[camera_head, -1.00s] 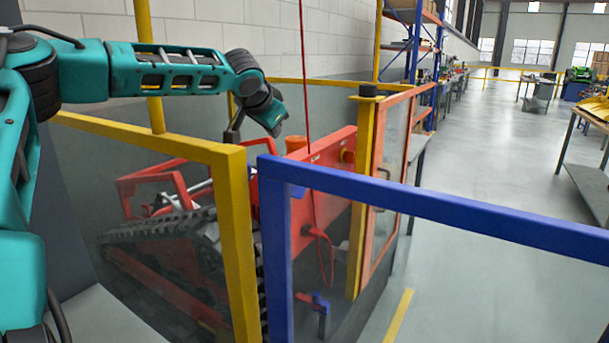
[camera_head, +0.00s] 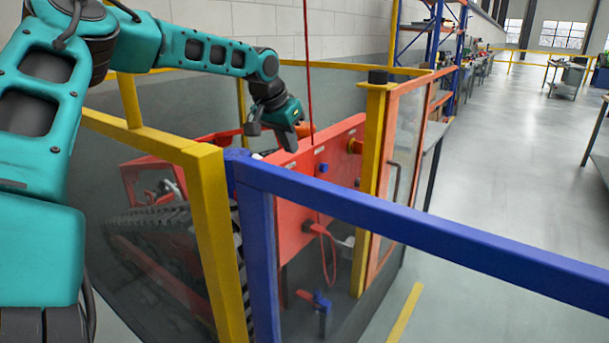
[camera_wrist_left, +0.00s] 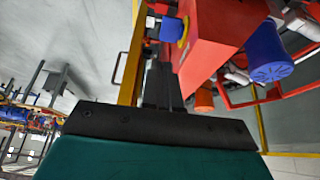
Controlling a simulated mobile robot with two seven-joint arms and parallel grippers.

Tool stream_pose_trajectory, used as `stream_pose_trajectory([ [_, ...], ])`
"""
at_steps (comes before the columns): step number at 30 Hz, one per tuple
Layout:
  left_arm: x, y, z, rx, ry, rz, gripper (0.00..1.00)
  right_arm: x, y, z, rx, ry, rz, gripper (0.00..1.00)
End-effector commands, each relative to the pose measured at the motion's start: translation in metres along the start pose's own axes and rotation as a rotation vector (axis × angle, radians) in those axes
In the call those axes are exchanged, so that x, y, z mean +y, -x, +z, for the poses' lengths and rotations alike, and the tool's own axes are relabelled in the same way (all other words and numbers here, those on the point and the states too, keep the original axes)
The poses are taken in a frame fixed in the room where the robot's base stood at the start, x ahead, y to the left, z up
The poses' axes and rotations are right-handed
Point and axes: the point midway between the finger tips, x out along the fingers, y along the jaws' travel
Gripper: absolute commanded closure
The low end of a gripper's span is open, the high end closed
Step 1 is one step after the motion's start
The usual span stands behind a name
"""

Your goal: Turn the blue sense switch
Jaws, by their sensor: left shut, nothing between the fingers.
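A small blue switch (camera_head: 322,168) sits on the front face of the red panel (camera_head: 296,217) of the tracked carrier, just above the blue rail. In the left wrist view a blue cylinder with a yellow ring (camera_wrist_left: 173,29) shows beside the red box; I cannot tell if it is the same switch. My left gripper (camera_head: 289,143) is shut and empty, pointing down near the panel's top edge, left of and above the switch. Its dark fingers (camera_wrist_left: 161,85) also show in the left wrist view. My right gripper is out of view.
A blue rail (camera_head: 420,225) and yellow frame (camera_head: 205,200) stand before the carrier. A yellow post (camera_head: 372,180) and orange-framed door (camera_head: 400,170) are right of the panel. An orange cylinder (camera_head: 304,130) is behind the gripper. A blue-red handle (camera_head: 320,299) is low down.

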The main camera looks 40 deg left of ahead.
Motion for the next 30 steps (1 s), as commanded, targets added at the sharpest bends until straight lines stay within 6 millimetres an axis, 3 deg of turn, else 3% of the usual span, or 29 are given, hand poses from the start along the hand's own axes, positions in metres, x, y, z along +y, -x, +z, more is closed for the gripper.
stream_pose_trajectory([
  [6, 0.0, -0.043, 0.001, -0.005, -0.001, -0.003, 1.0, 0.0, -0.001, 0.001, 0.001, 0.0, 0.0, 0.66],
  [16, 0.0, -0.095, 0.001, -0.002, -0.002, -0.003, 1.0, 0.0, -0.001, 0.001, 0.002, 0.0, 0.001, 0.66],
  [22, 0.0, -0.112, 0.001, 0.0, -0.001, -0.002, 1.0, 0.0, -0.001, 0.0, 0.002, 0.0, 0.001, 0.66],
  [30, 0.0, -0.115, 0.001, 0.001, -0.002, -0.001, 1.0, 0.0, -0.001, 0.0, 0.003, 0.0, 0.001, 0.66],
])
